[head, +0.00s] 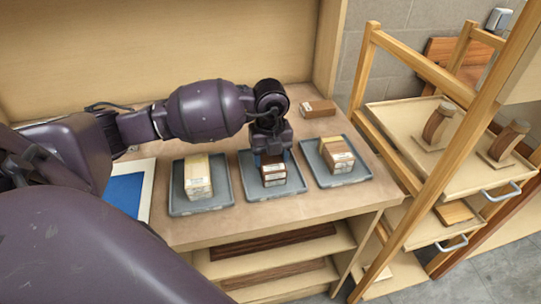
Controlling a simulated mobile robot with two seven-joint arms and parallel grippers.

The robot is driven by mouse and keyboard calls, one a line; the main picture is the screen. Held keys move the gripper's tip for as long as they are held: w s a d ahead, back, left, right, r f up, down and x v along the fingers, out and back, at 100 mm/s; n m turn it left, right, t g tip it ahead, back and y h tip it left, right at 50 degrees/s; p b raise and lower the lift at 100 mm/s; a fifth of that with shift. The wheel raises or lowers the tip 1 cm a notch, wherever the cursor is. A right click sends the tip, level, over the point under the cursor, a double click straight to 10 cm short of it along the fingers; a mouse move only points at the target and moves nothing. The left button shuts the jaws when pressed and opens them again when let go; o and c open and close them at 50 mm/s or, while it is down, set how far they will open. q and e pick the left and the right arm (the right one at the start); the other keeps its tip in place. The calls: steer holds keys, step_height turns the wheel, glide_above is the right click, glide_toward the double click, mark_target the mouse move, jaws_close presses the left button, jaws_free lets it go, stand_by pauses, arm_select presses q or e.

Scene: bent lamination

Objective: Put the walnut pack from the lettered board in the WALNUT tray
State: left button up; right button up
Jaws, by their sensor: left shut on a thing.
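My left gripper (270,157) points down over the middle grey tray (255,190). It is shut on a dark brown pack, the likely walnut pack (273,173), which has a pale label on its front face. The pack is in or just above the middle tray; its contact with what lies below is hard to tell. The gripper hides part of the pack's top. Tray lettering is not readable from here. A white-bordered blue board (125,190) lies left of the trays, partly hidden by my arm. My right gripper is not in view.
The left grey tray (178,207) holds pale wood packs (198,178). The right grey tray (319,176) holds brown packs (338,154). A loose brown block (318,108) lies behind it. A wooden rack (440,83) with curved pieces stands at right.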

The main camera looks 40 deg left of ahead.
arm_select(q)
steer(key=shift+f, duration=0.2)
steer(key=o, duration=1)
steer(key=shift+c, duration=0.2)
steer(key=shift+r, duration=0.15)
steer(key=shift+r, duration=0.4)
step_height(320, 180, up, 11)
steer(key=p, duration=0.1)
steer(key=shift+r, duration=0.2)
steer(key=shift+f, duration=0.1)
